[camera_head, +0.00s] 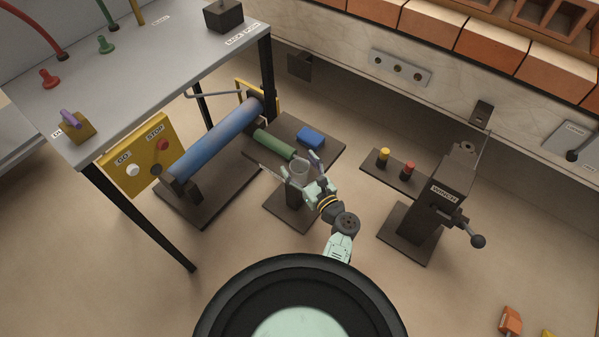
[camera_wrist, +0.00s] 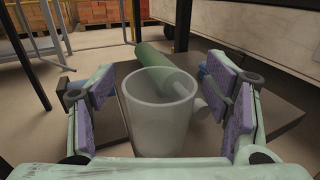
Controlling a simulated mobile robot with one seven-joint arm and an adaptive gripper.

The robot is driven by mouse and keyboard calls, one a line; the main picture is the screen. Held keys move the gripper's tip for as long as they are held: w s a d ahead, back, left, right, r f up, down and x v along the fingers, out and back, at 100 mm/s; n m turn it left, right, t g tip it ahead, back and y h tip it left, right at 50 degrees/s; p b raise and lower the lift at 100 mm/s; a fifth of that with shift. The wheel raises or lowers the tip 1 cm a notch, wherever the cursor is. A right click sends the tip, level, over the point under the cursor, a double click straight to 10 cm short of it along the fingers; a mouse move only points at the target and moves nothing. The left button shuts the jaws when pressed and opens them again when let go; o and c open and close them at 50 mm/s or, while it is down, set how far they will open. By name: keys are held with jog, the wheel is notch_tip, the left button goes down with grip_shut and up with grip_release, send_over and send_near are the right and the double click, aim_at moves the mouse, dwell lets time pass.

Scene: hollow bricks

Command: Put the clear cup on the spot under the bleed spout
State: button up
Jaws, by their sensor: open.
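My gripper (camera_wrist: 160,88) is open, with one purple-padded finger on each side of the cup and visible gaps between. In the head view the cup (camera_head: 299,171) shows faintly at my gripper (camera_head: 303,168), above a small dark stand (camera_head: 285,211). A green cylinder (camera_head: 274,144) lies behind the cup; it also shows in the wrist view (camera_wrist: 152,56). I cannot clearly make out the bleed spout or the spot under it.
A blue roller (camera_head: 217,138) and a yellow GO/STOP panel (camera_head: 143,158) stand left. A blue block (camera_head: 311,137) lies on a dark plate behind the cup. A winch post (camera_head: 440,200) with a crank stands right.

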jog(key=c, duration=1.4)
jog(key=shift+o, duration=0.2)
jog(key=shift+r, duration=0.15)
